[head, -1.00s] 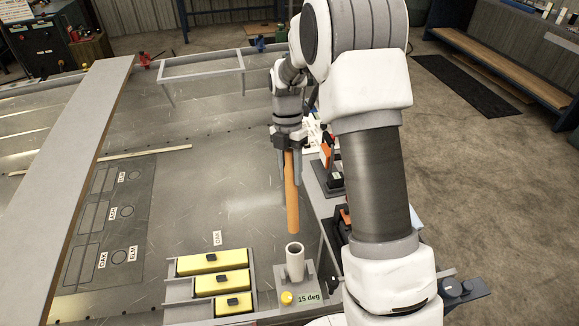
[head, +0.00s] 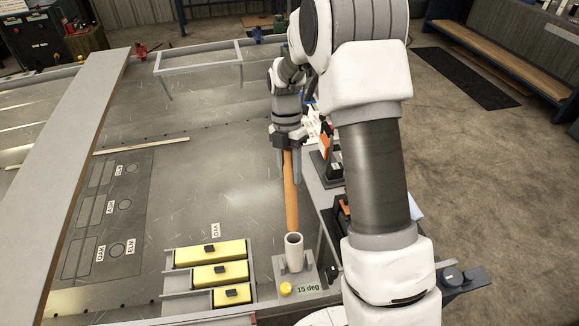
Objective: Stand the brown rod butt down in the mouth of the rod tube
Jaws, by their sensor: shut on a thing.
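My gripper (head: 288,165) is shut on the upper part of the brown rod (head: 291,205), which hangs nearly upright with a slight lean. The rod's lower end shows right at the mouth of the pale rod tube (head: 295,258). I cannot tell whether that end is inside the mouth, touching its rim or just above or behind it. The tube stands on a grey plate (head: 311,270) with a yellow knob (head: 286,288) and a "15 deg" label.
Left of the tube, a grey rack (head: 178,282) holds yellow blocks (head: 210,253) with black knobs. A dark marked panel (head: 105,215) lies further left, beside a long grey plank (head: 65,170). Orange and black items (head: 328,160) stand right of the rod. The middle of the bench is clear.

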